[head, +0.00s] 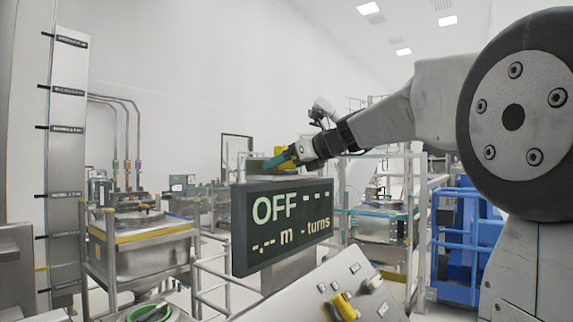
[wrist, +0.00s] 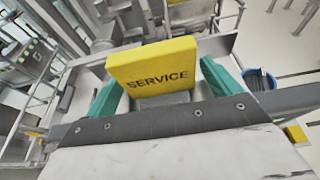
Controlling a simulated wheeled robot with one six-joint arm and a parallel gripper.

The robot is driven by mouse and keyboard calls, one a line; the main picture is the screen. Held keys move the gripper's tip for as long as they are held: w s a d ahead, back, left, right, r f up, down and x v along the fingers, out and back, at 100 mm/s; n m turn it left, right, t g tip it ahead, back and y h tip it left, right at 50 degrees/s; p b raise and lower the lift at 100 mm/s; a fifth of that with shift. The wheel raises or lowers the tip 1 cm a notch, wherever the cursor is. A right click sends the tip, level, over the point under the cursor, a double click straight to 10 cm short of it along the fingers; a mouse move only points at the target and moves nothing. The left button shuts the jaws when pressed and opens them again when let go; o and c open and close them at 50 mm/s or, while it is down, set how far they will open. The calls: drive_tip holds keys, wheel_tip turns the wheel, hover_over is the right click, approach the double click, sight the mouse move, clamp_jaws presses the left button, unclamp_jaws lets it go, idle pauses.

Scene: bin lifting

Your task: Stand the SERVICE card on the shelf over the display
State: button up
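The yellow SERVICE card (wrist: 155,70) is between the two green fingers of my gripper (wrist: 160,80) in the wrist view, its lettering facing the camera. The fingers are at its left and right edges and look shut on it. In the head view my gripper (head: 277,159) is just above the grey shelf (head: 250,181) over the dark display (head: 282,226), with a yellow bit of the card showing beside the fingers. The display reads OFF. Whether the card's lower edge touches the shelf is hidden.
A sloped light panel (head: 318,292) with a yellow knob (head: 345,306) and small switches stands in front of the display. A steel vessel (head: 140,250) in a railed frame is at left. A blue railed structure (head: 458,245) is at right.

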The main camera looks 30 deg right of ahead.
drive_tip(key=shift+r, duration=0.2)
drive_tip(key=v, duration=1.2)
drive_tip(key=shift+f, duration=0.1)
drive_tip(key=s+a+f+n+g, duration=0.4)
drive_tip(key=s+a+f+n, duration=0.2)
drive_tip(key=a+f+n, duration=0.3)
drive_tip(key=s+a+f+n+g, duration=0.3)
drive_tip(key=s+a+f+n, duration=0.3)
drive_tip(key=f, duration=0.6)
drive_tip(key=s+a+f+n+g+h, duration=0.2)
drive_tip(key=s+f+n+g+h, duration=0.2)
drive_tip(key=s+f+n, duration=1)
wheel_tip(320, 180, down, 3)
drive_tip(key=n+h, duration=0.1)
drive_tip(key=n, duration=0.1)
drive_tip(key=shift+r+n+g, duration=0.2)
drive_tip(key=shift+n+g, duration=0.1)
drive_tip(key=shift+g, duration=0.1)
